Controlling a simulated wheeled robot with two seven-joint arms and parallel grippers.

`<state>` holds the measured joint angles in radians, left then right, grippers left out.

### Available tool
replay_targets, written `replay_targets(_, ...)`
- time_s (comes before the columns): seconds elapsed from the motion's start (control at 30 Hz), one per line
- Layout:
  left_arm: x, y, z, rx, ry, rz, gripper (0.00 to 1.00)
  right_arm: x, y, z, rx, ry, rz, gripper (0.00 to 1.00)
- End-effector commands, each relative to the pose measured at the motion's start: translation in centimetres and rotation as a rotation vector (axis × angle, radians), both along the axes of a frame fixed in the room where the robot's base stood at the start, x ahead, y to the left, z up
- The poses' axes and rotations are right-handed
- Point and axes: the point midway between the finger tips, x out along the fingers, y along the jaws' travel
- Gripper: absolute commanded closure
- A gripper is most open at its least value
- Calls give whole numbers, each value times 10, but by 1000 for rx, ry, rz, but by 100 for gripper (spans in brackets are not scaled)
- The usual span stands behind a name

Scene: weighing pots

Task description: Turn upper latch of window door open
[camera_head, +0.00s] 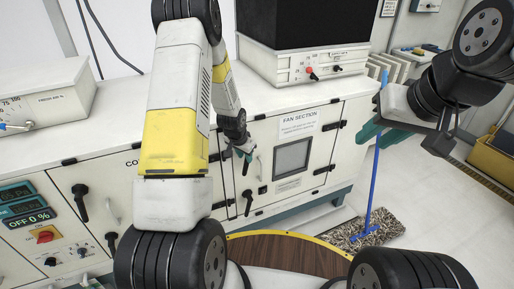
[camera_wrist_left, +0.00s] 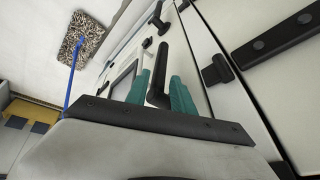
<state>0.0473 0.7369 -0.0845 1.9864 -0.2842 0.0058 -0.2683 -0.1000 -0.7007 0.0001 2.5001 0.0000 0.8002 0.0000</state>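The window door (camera_head: 312,129), marked "FAN SECTION", is closed and has a grey window (camera_head: 292,157). My left gripper (camera_head: 243,151) is at the upper left edge of this door. In the left wrist view its two teal fingers (camera_wrist_left: 160,92) are apart, with the black upper latch (camera_wrist_left: 158,72) standing between them. I cannot tell whether they touch it. In the head view the gripper mostly hides this latch. A lower black latch (camera_head: 247,203) hangs below it. My right gripper (camera_head: 372,128) is at the right, away from the door; its finger opening is unclear.
A blue-handled mop (camera_head: 376,172) stands right of the cabinet, its head on the floor; it also shows in the left wrist view (camera_wrist_left: 72,72). A control box (camera_head: 305,68) sits on the cabinet top. Other black latches (camera_head: 80,200) are on the doors at left. A yellow bin (camera_head: 492,160) stands at right.

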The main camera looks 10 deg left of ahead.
Motion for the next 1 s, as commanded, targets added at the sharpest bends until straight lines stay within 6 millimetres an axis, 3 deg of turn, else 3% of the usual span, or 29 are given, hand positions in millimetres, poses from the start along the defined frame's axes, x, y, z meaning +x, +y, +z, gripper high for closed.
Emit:
replay_targets(0.3,19,-3,-45,0,1,0,71,0,0,0,0,1,0,67)
replay_targets(0.7,23,-3,-54,0,0,1,71,0,0,0,0,0,0,67)
replay_targets(0.87,23,-3,-54,-1,0,0,100,0,0,0,0,0,0,67)
replay_targets(1.0,23,-3,-54,-1,0,0,100,0,0,0,0,0,0,67)
